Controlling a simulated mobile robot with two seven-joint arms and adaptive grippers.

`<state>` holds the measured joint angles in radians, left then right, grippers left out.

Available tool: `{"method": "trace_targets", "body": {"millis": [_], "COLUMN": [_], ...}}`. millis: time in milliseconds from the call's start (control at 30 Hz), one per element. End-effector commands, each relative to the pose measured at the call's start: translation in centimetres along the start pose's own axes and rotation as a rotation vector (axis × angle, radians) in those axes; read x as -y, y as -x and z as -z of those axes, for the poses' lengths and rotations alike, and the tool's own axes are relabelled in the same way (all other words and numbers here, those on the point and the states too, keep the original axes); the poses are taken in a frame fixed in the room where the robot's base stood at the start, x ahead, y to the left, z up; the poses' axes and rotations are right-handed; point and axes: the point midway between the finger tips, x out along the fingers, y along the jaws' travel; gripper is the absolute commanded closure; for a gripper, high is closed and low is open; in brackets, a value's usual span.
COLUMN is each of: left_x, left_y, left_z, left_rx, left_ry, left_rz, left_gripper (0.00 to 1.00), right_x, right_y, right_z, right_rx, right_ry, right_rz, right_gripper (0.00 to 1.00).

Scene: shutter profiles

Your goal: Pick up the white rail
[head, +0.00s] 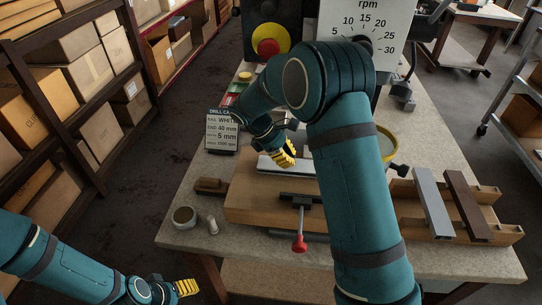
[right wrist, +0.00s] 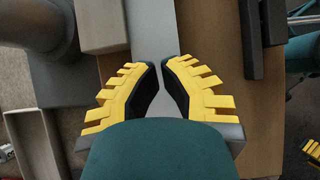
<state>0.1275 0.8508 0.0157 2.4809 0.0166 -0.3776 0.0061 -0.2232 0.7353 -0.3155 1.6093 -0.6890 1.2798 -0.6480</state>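The white rail (head: 268,166) lies on the wooden board (head: 245,200) of the bench, partly hidden by my right arm. In the right wrist view it is a pale strip (right wrist: 205,30) running under the fingers. My right gripper (head: 290,160) is just over the rail; its fingertips (right wrist: 160,64) have a narrow gap between them, with nothing seen held. The rail looks wider than that gap. My left gripper (head: 190,287) is low at the front left, away from the bench; its finger gap cannot be made out.
A grey rail (head: 433,200) and a brown rail (head: 466,205) rest on a wooden rack at the right. A red-handled clamp (head: 299,242) is at the board's front. A drill card (head: 222,131) reads WHITE, 40 mm, 5 mm. A round tin (head: 184,217) stands at the left.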

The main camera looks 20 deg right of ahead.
Motion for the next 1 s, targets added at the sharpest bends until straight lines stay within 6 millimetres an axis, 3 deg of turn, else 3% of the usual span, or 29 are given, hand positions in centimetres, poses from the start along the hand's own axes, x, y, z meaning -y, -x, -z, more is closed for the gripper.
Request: {"method": "trace_targets", "body": {"millis": [167, 400, 733, 867, 1000], "left_x": [0.0, 0.1, 0.1, -0.1, -0.5], "left_y": [-0.1, -0.2, -0.2, 0.3, 1.6], "left_z": [0.0, -0.1, -0.1, 0.0, 0.2], "left_rx": [0.0, 0.001, 0.001, 0.001, -0.001], "left_ry": [0.0, 0.0, 0.0, 0.0, 0.0], "left_rz": [0.0, 0.0, 0.0, 0.0, -0.003], "left_gripper": [0.35, 0.35, 0.35, 0.35, 0.35], "right_x": [0.0, 0.0, 0.1, 0.1, 0.2], "right_y": [-1.5, -2.7, -2.9, -1.9, 0.3], "right_z": [-2.1, -1.0, -0.7, 0.5, 3.5], "right_rx": [0.0, 0.0, -0.001, -0.003, -0.005], "right_ry": [-0.002, 0.001, 0.004, 0.008, 0.009], "right_rz": [0.002, 0.0, 0.003, 0.002, 0.002], "right_gripper": [1.0, 1.0, 1.0, 1.0, 1.0]}}
